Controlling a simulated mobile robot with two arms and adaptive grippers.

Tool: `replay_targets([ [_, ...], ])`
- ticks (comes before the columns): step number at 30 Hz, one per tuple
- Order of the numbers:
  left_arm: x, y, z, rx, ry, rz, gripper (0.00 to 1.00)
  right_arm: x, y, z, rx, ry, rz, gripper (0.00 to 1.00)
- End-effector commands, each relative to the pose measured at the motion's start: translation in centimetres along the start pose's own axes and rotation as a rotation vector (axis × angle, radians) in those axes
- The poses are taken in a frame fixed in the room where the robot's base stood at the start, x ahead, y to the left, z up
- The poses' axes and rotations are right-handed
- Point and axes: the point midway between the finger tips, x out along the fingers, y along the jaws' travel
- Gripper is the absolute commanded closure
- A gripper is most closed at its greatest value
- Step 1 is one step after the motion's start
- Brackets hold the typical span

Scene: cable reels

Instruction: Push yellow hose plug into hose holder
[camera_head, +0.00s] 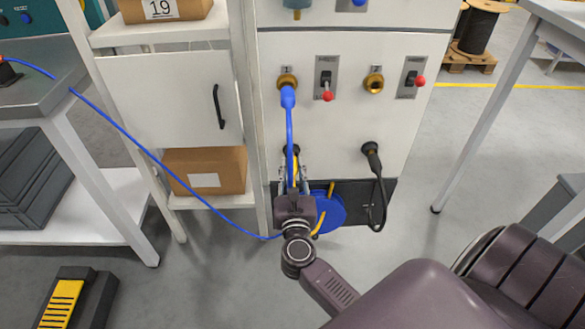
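My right gripper (294,170), its arm coming in from the lower right, points up at the lower left of the white panel (335,130). Its fingers stand on either side of the yellow hose plug (296,171) and look shut on it. The plug is just below a dark round holder (291,151); the blue hose partly covers both, so I cannot tell whether the plug is inside. Yellow hose (319,223) shows beside my wrist, by a blue disc (328,211). My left gripper is not in view.
A black plug with cable (373,160) sits at right on the panel. A shelf with cardboard boxes (205,170) stands left.

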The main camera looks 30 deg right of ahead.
Motion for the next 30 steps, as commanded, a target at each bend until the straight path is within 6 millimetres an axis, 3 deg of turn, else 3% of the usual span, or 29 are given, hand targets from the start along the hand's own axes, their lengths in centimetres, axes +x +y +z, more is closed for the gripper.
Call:
replay_targets([
  [5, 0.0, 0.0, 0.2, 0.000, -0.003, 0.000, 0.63, 0.0, 0.0, 0.1, 0.000, -0.001, 0.000, 0.58],
  [16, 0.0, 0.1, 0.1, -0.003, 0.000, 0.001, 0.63, -0.6, 0.0, -0.1, 0.000, 0.001, 0.001, 0.57],
  [20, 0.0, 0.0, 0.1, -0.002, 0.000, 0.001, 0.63, -2.4, 0.1, -0.2, 0.000, 0.004, 0.002, 0.57],
  [30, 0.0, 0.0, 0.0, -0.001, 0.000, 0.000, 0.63, -9.4, 0.0, -0.1, 0.000, 0.003, 0.001, 0.57],
])
